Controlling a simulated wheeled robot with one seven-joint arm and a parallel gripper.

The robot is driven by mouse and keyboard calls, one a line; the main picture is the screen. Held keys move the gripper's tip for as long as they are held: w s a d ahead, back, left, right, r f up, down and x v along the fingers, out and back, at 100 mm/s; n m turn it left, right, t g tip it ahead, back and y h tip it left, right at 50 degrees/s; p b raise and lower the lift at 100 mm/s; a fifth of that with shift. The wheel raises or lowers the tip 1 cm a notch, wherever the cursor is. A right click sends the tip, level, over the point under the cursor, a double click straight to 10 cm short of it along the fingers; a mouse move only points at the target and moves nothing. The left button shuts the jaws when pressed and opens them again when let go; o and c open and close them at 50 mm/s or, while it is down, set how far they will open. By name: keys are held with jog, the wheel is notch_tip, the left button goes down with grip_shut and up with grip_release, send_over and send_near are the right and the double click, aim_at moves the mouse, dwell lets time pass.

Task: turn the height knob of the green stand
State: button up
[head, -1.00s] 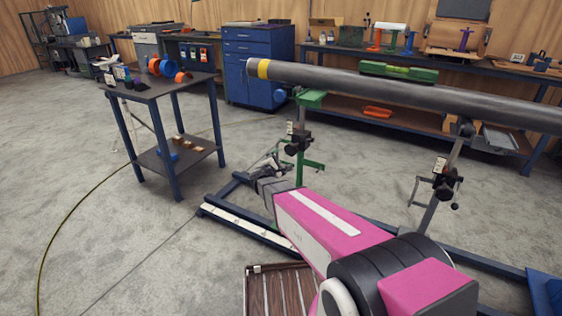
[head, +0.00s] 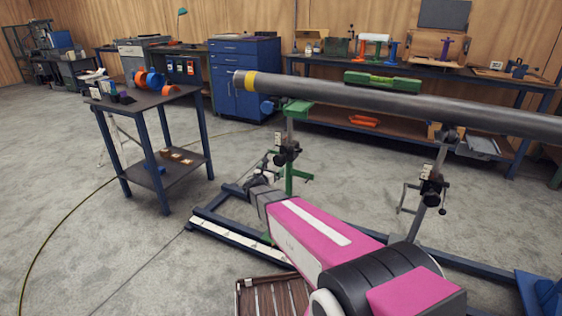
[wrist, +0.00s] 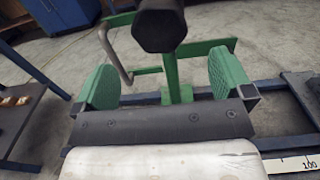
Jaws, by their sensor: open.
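The green stand (head: 289,180) holds up the left end of a long grey pipe (head: 400,102). Its dark knob (head: 293,151) sits on the post below the green top. In the wrist view a large black faceted knob (wrist: 160,30) faces the camera in front of the green post (wrist: 171,76). My gripper (head: 262,174) is beside the stand, low and left of the knob in the head view. In the wrist view my gripper (wrist: 162,72) is open, with green pads left and right. The knob appears between and beyond the pads, higher in the picture. I see no contact.
A grey bent handle (wrist: 113,52) is close to the left pad. A second stand (head: 431,190) supports the pipe further right. Blue floor rails (head: 240,232) run under the stands. A small table (head: 150,97) stands left, with open floor around it.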

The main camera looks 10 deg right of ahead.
aim_at(281, 160)
jog(key=x, duration=1)
jog(key=shift+w, duration=0.1)
jog(key=c, duration=0.9)
